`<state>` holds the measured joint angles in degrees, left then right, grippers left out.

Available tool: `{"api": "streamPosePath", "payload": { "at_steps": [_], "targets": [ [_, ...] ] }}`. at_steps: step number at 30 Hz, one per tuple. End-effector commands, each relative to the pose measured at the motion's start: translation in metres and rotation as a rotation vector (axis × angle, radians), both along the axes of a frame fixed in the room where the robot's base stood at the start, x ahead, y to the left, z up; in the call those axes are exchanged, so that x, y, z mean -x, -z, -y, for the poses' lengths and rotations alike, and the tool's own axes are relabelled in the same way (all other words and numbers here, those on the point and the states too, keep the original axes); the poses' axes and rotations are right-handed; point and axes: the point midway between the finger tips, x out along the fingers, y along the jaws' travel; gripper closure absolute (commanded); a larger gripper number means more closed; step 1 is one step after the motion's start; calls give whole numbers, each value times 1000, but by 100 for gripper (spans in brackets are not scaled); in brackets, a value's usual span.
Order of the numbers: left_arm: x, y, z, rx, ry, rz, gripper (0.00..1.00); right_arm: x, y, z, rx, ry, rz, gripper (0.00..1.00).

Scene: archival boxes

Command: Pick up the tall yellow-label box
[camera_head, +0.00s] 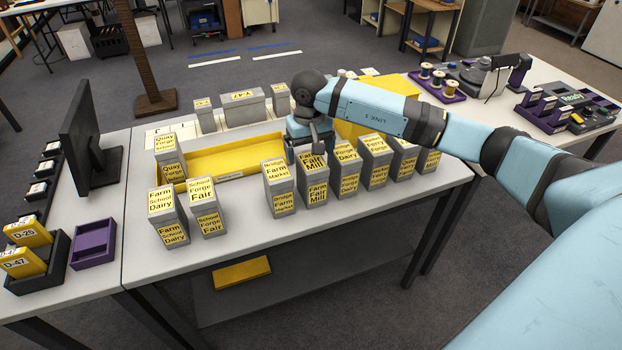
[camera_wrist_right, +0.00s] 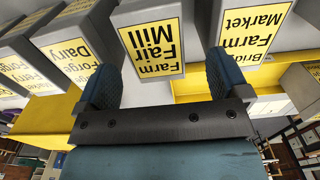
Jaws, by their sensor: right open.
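Several grey boxes with yellow word labels stand upright in a row on the white table. A tall yellow-label box, "Farm Fair Mill" (camera_head: 313,186), stands just in front of my right gripper (camera_head: 311,147). In the right wrist view this box (camera_wrist_right: 152,45) lies between the two open fingers (camera_wrist_right: 162,80), with a gap on each side. No grip on it shows. The "Bridge Farm Market" box (camera_head: 279,187) is to its left, and the "Forge Dairy" box (camera_head: 345,170) is close on its right. My left gripper is out of view.
A yellow tray (camera_head: 235,172) lies behind the row, and another yellow surface (camera_head: 375,105) is at the back. "School Forge Fair" (camera_head: 207,206) and "Farm School Dairy" (camera_head: 167,214) boxes stand left. A monitor (camera_head: 88,135) and purple tray (camera_head: 94,242) are further left. The front table strip is clear.

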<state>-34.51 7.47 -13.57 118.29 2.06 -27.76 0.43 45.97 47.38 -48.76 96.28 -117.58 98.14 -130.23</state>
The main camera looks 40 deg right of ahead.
Motion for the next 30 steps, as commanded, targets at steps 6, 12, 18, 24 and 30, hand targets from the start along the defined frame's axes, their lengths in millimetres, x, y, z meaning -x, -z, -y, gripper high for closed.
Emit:
{"api": "streamPosePath", "payload": {
  "at_steps": [6, 12, 18, 24, 30],
  "targets": [
    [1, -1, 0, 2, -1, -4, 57, 3, 20, 2, -1, 2, -3, 6],
    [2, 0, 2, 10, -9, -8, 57, 4, 48, 3, -2, 2, -1, 6],
    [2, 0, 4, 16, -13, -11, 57, 4, 55, 4, -1, 1, 0, 6],
    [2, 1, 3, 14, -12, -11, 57, 4, 55, 4, -1, 1, 1, 22],
    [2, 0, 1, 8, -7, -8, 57, 4, 55, 4, -1, 1, 1, 68]
  ]
}}
